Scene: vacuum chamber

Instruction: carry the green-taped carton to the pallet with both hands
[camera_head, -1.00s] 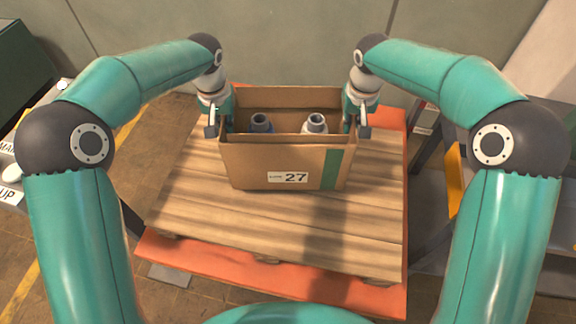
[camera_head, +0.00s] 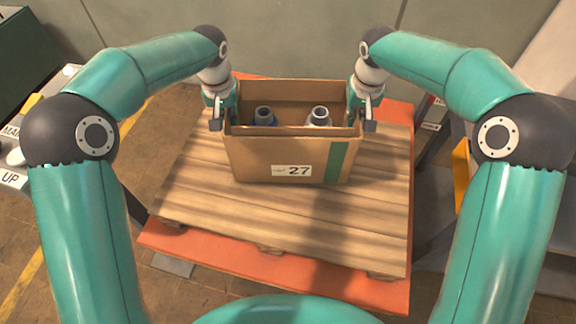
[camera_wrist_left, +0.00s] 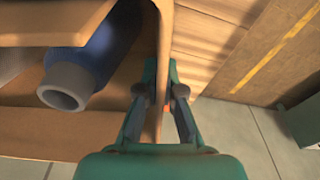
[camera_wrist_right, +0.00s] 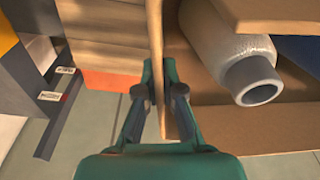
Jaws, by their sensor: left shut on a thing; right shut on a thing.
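The green-taped carton (camera_head: 255,158) is an open cardboard box with a green strip at its right and a label reading 27. It is over the wooden pallet (camera_head: 200,200); I cannot tell whether it touches the boards. Two rolls stand inside, a blue one (camera_wrist_left: 100,50) and a pale one (camera_wrist_right: 225,50). My left gripper (camera_head: 222,112) is shut on the carton's left wall, which shows between its fingers in the left wrist view (camera_wrist_left: 160,88). My right gripper (camera_head: 363,112) is shut on the right wall, also between the fingers in the right wrist view (camera_wrist_right: 159,85).
The pallet rests on an orange platform (camera_head: 230,268). Dark framework and a yellow part (camera_head: 461,175) stand at the right. The pallet's front boards are bare.

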